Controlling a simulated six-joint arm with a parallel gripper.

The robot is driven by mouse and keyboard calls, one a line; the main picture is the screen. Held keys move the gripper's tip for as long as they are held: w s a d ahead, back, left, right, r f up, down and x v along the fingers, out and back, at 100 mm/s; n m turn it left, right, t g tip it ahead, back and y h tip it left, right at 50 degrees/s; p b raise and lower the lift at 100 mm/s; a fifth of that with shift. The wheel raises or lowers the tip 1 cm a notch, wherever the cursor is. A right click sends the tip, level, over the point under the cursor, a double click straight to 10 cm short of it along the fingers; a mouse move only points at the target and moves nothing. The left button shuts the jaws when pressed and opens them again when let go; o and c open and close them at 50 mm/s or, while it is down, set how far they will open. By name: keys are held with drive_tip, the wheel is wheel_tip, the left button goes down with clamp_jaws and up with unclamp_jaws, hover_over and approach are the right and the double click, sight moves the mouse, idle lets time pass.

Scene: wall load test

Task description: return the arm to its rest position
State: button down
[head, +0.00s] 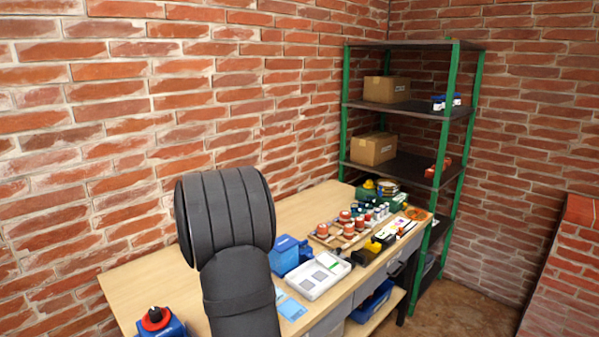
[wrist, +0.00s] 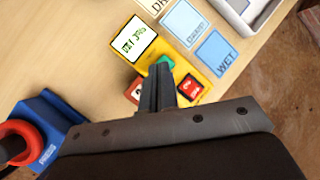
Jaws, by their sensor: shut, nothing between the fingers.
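My gripper (wrist: 160,88) shows in the wrist view with its dark fingers shut together and nothing between them. It is over the wooden bench, in front of a yellow meter (wrist: 138,45) with a lit display and red and green buttons. The fingers hide part of the meter; I cannot tell whether they touch it. In the head view my dark arm rises in front of the bench (head: 140,278), and the gripper is hidden there.
A blue block with a red ring (wrist: 45,125) stands left of the gripper. Cards marked damp (wrist: 185,22) and wet (wrist: 222,52) lie beyond, near a white tray (head: 318,275). Brick walls and a green-posted shelf (head: 408,108) bound the bench.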

drive_tip(key=s+a+f+m+g, duration=0.1)
drive_tip(key=a+f+m, duration=0.1)
drive_tip(key=s+a+f+m+g, duration=0.1)
drive_tip(key=s+a+f+m, duration=0.1)
drive_tip(key=s+a+f+m+g, duration=0.1)
drive_tip(key=f+m+g, duration=0.1)
drive_tip(key=shift+s+a+y, duration=0.2)
drive_tip(key=shift+a+y, duration=0.1)
drive_tip(key=shift+a, duration=0.1)
drive_tip(key=f+m+g, duration=0.1)
drive_tip(key=a+f+m, duration=0.1)
drive_tip(key=f+m, duration=0.1)
drive_tip(key=a+f+m+g+y, duration=0.1)
drive_tip(key=m, duration=0.1)
drive_tip(key=shift+w+a+f+g, duration=0.15)
drive_tip(key=shift+w+f+g, duration=0.05)
drive_tip(key=shift+g, duration=0.1)
drive_tip(key=shift+s+d+m, duration=0.2)
drive_tip(key=shift+s+m, duration=0.05)
drive_tip(key=shift+m, duration=0.05)
drive_tip(key=shift+s+d, duration=0.35)
drive_tip(key=shift+s, duration=0.1)
drive_tip(key=shift+d, duration=0.6)
drive_tip(key=shift+a, duration=0.1)
